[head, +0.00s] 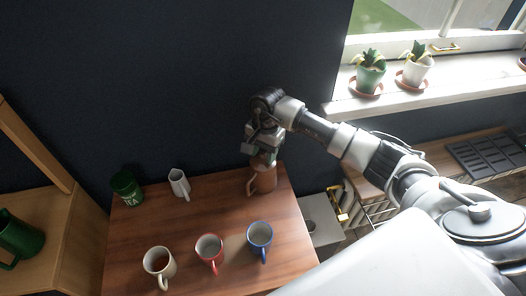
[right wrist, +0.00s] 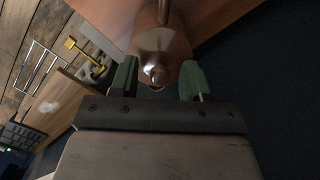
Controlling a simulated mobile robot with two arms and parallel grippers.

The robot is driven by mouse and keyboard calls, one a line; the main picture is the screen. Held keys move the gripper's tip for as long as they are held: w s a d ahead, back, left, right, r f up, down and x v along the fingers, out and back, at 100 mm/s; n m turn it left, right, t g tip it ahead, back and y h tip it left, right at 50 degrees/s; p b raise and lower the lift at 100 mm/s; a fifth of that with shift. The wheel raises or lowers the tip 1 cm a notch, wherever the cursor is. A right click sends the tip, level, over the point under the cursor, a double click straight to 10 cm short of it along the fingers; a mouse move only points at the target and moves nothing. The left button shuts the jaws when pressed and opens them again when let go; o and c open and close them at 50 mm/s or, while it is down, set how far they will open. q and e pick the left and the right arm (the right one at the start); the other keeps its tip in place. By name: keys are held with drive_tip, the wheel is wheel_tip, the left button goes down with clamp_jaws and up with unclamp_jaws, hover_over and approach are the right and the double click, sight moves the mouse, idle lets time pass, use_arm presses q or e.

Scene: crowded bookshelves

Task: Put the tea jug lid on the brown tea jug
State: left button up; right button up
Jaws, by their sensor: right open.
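The brown tea jug (head: 264,180) stands at the back right of the wooden table, its handle toward the lower left. My right gripper (head: 262,156) is directly above it and covers part of its top. In the right wrist view the brown, shiny lid (right wrist: 161,48) with its small round knob (right wrist: 157,74) lies on top of the jug. How exactly it sits on the rim is hard to tell. The right gripper (right wrist: 160,80) is open, with one green-padded finger on each side of the knob, apart from it. My left gripper is not in view.
On the table (head: 215,205) stand a green tea tin (head: 126,188), a white pitcher (head: 179,184), and white (head: 158,265), red (head: 209,250) and blue (head: 260,238) mugs. A dark wall is close behind. A green jug (head: 18,238) stands on the left shelf.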

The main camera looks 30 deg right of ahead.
drive_tip(key=shift+r, duration=0.1)
drive_tip(key=shift+r+p, duration=0.2)
drive_tip(key=shift+p, duration=0.15)
drive_tip(key=shift+r+p, duration=0.45)
drive_tip(key=shift+p, duration=0.05)
wheel_tip(320, 180, up, 12)
drive_tip(key=d+b, duration=0.1)
drive_tip(key=b, duration=0.1)
drive_tip(key=shift+w+d+f+b, duration=0.15)
drive_tip(key=shift+w+b, duration=0.15)
drive_tip(key=shift+b, duration=0.05)
drive_tip(key=shift+f, duration=0.1)
